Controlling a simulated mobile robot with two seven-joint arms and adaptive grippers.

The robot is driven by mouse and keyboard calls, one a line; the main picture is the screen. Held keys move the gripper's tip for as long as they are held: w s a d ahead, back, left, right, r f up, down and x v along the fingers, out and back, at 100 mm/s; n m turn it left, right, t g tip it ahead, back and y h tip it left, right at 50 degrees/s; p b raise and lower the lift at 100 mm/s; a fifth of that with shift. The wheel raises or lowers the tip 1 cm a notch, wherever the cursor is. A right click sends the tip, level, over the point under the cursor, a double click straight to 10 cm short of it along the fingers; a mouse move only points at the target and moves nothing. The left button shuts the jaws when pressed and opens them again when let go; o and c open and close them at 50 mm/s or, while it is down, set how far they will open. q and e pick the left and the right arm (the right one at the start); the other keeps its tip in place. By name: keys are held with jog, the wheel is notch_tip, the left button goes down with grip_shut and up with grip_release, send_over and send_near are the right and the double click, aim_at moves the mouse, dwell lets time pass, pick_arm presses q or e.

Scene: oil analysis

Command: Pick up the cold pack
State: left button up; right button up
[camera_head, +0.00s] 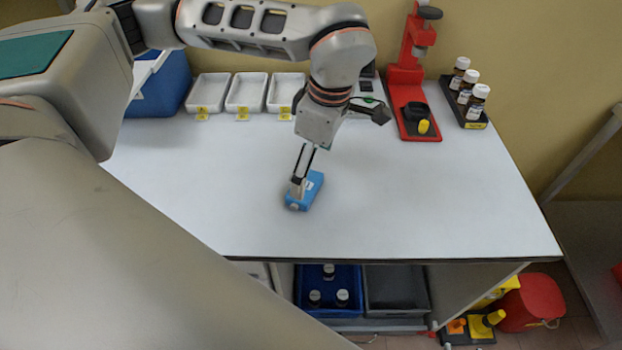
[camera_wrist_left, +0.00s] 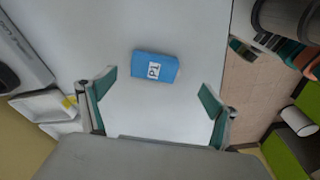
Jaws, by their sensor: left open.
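The cold pack (camera_head: 313,187) is a small blue block with a white label, lying on the white table (camera_head: 420,200). In the left wrist view the cold pack (camera_wrist_left: 156,67) shows a label reading "P1" and lies beyond and between the two fingertips. My left gripper (camera_head: 299,186) points down at the cold pack and overlaps its left part in the head view. In the left wrist view my left gripper (camera_wrist_left: 157,80) has its fingers spread wide, with nothing between the pads. I cannot tell how high it is above the table. My right gripper is not in view.
Three white trays (camera_head: 246,92) and a blue box (camera_head: 165,88) stand at the back left. A red stand (camera_head: 404,80) and a rack of brown bottles (camera_head: 470,95) are at the back right. The table around the cold pack is clear. Bins (camera_head: 396,290) sit below.

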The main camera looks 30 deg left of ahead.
pick_arm(q)
jog(key=shift+w+a+f, duration=0.1)
jog(key=shift+a+f, duration=0.35)
jog(key=shift+f, duration=0.65)
jog(key=shift+w+a+f+p, duration=0.1)
jog(key=shift+a+f, duration=0.1)
jog(key=shift+f, duration=0.7)
jog(key=shift+w+a+f+p, duration=0.1)
jog(key=shift+a+f, duration=0.15)
jog(key=shift+f, duration=0.6)
jog(key=shift+a+f+p, duration=0.1)
jog(key=shift+a+f, duration=0.1)
jog(key=shift+f, duration=0.7)
jog(key=c, duration=1.4)
jog(key=shift+r, duration=0.1)
notch_tip(320, 180, up, 20)
